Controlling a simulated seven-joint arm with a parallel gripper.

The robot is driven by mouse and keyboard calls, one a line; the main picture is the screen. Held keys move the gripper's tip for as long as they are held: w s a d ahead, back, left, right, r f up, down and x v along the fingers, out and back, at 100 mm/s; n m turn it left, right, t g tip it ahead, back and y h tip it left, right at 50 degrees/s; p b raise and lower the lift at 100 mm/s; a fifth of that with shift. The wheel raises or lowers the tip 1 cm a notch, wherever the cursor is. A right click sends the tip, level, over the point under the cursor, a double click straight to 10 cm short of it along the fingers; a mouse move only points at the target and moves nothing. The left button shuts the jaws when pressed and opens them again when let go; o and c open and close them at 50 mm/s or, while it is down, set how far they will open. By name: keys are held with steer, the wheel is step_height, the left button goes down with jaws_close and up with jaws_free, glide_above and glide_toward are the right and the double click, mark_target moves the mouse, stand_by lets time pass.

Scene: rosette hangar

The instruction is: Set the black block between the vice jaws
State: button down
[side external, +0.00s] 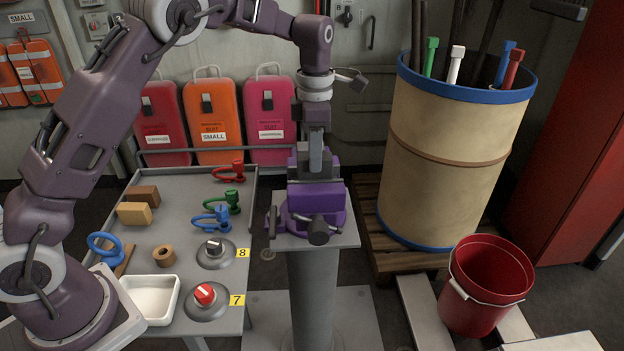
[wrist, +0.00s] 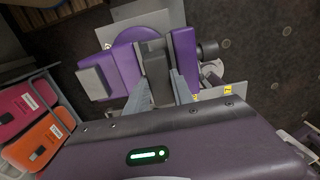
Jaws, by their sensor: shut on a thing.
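The purple vice (side external: 318,207) stands on a grey pedestal right of the table; it also shows in the wrist view (wrist: 184,55). My gripper (side external: 316,160) points straight down over the vice's jaws. In the wrist view, its two grey fingers (wrist: 160,88) are shut on the black block (wrist: 155,68), one on each side. There the block appears in line with the gap between the purple jaws. In the side view, the finger and vice mostly hide the block, so I cannot tell how deep it sits or whether it touches the jaws.
The grey table (side external: 190,184) left of the vice holds blocks, coloured shackles, two knobs and a white tray (side external: 151,298). A large drum (side external: 450,150) stands close on the right, with a red bucket (side external: 487,285) in front. Coloured cases (side external: 211,122) stand behind.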

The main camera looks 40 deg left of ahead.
steer(key=shift+f, duration=0.15)
steer(key=shift+f, duration=0.55)
steer(key=c, duration=1)
jaws_free()
